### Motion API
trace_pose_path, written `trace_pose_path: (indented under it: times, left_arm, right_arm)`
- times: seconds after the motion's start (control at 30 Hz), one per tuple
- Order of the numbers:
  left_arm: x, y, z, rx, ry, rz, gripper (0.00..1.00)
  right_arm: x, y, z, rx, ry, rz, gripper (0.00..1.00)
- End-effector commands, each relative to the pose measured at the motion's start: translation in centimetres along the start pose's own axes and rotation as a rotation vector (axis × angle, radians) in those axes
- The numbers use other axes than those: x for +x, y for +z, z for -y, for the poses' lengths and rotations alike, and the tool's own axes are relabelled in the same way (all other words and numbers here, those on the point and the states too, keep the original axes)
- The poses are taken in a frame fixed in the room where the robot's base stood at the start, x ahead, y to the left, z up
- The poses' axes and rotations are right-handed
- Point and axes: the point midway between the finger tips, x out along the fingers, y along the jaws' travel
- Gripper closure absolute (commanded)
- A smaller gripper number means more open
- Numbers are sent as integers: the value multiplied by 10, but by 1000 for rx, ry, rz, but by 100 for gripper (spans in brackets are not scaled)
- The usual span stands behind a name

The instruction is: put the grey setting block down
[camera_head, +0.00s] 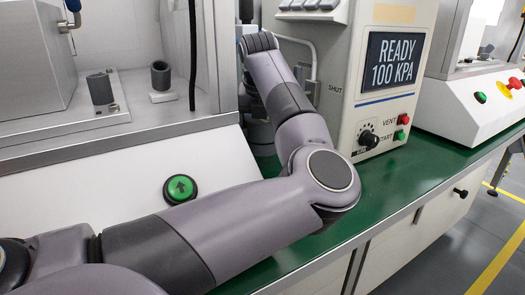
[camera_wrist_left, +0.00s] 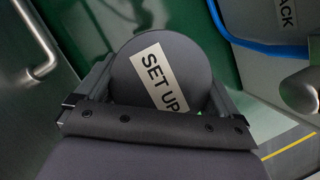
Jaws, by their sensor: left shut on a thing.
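The grey setting block (camera_wrist_left: 135,75) is a dark grey round piece with a pale label reading "SET UP", seen in the left wrist view. My left gripper (camera_wrist_left: 160,90) is shut on it, with a finger on either side. Green surface shows beyond the block; I cannot tell whether the block touches it. In the head view my left arm reaches in from the left and bends between the press frame and the control box. It hides the block and the gripper there. My right gripper is in neither view.
The control box (camera_head: 347,110) reads "READY 100 KPA" and stands right of my arm on the green worktop (camera_head: 390,185). A metal press frame (camera_head: 222,60) stands left. A blue hose (camera_wrist_left: 255,45) and a metal rail (camera_wrist_left: 40,35) flank the block. The worktop's front right is clear.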

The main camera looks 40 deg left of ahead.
Motion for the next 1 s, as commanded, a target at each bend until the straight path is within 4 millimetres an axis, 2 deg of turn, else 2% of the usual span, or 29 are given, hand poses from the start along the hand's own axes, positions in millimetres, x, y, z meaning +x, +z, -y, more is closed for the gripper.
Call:
trace_pose_path:
  times: [0.17, 0.4, 0.9, 0.93, 1.0]
  left_arm:
    - [10, -4, 0, 0, 0, 3, 77]
    - [38, -15, 0, 1, 0, 3, 77]
    - [44, -18, 0, 0, 0, 3, 77]
    - [44, -18, 0, 0, 0, 0, 0]
    - [43, -18, 0, 0, 0, 0, 0]
  right_arm:
    - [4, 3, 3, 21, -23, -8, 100]
    - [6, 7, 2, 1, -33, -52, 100]
    - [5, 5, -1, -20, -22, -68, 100]
    - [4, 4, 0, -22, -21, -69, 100]
    - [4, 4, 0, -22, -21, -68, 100]
